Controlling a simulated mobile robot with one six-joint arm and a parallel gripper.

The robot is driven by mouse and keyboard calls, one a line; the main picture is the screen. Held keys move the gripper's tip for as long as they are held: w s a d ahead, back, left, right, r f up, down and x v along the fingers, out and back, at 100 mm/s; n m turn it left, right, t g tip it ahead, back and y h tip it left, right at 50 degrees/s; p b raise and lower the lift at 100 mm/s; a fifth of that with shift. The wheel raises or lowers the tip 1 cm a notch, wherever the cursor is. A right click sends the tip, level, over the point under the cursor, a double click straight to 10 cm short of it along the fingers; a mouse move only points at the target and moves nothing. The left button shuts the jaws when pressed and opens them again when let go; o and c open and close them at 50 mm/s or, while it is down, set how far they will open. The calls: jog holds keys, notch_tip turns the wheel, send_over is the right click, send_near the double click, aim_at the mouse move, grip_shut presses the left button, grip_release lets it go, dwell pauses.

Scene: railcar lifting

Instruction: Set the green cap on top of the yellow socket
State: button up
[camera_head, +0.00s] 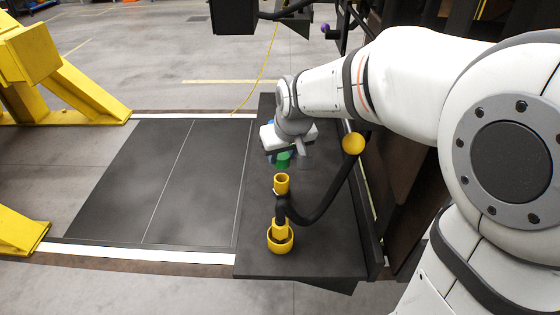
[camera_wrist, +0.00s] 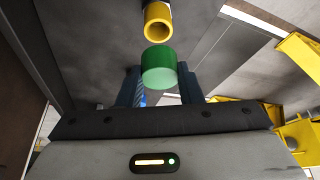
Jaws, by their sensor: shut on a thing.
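The green cap (camera_head: 283,159) is held by my gripper (camera_head: 288,152) above the dark platform. In the wrist view the green cap (camera_wrist: 159,68) sits between the two fingers of my gripper (camera_wrist: 160,84), which are shut on it. The yellow socket (camera_head: 281,184) is an open-topped yellow ring or tube at the upper end of a black curved pipe. The cap is apart from the socket, behind and above it in the head view. In the wrist view the yellow socket (camera_wrist: 158,21) shows its open mouth just beyond the cap.
A larger yellow collar (camera_head: 280,238) is at the pipe's lower end on the dark platform (camera_head: 300,262). The black pipe (camera_head: 325,200) bends up to a yellow ball (camera_head: 353,143) at the right. Yellow stands (camera_head: 75,85) are at the left. The grey floor panels (camera_head: 165,175) are clear.

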aim_at(284, 159)
notch_tip(284, 159, down, 4)
jog(key=shift+r+p, duration=0.1)
jog(key=shift+p, duration=0.2)
jog(key=shift+f+b, duration=0.45)
jog(key=shift+b, duration=0.1)
jog(key=o, duration=0.9)
jog(key=shift+o, duration=0.2)
jog(key=shift+r+p, duration=0.65)
jog(key=b+v, duration=0.1)
jog(key=v, duration=1)
jog(key=shift+r+b, duration=0.35)
jog(key=shift+b, duration=0.05)
jog(key=shift+s, duration=0.2)
